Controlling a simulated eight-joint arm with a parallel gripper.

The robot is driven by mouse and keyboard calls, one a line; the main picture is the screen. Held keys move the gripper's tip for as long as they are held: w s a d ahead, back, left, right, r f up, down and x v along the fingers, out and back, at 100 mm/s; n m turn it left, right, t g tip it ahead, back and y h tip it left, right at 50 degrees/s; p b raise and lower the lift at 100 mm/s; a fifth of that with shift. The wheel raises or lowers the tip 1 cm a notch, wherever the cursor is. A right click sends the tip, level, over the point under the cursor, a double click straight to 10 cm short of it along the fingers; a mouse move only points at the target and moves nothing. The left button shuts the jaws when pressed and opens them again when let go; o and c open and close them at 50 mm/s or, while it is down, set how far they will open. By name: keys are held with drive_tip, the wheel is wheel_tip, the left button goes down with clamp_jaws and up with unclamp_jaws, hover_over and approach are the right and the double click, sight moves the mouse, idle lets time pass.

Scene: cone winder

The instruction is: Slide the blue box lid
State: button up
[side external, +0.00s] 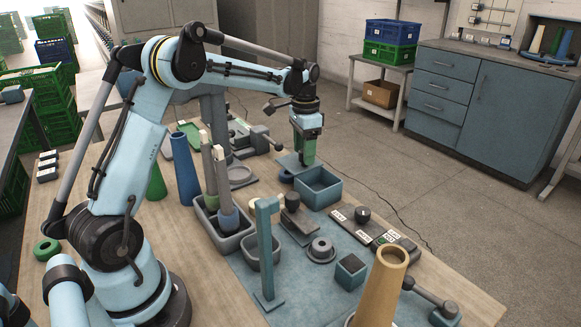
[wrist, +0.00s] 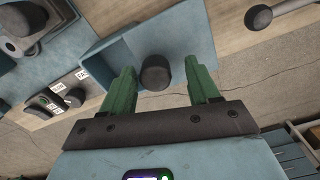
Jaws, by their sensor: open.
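The blue box (side external: 319,196) stands on the table, and its dark inside is partly open to view in the side view. A flat blue lid (side external: 287,162) shows at its back left, below my gripper. My gripper (side external: 308,162) has green fingers and points down over the lid area. In the wrist view the fingers of my gripper (wrist: 161,82) are apart, with a dark round knob (wrist: 155,73) between them. There is a gap on both sides of the knob. Blue panels of the lid and box (wrist: 180,30) surround the knob; their exact boundary is hard to tell.
A labelled switch panel (side external: 372,235) lies right of the box. A grey bin with spindles (side external: 208,222) and a blue upright post (side external: 266,250) stand to the left and in front. A tan cone (side external: 380,285) stands near the front edge.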

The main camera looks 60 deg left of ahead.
wheel_tip(320, 180, up, 12)
idle(0.6)
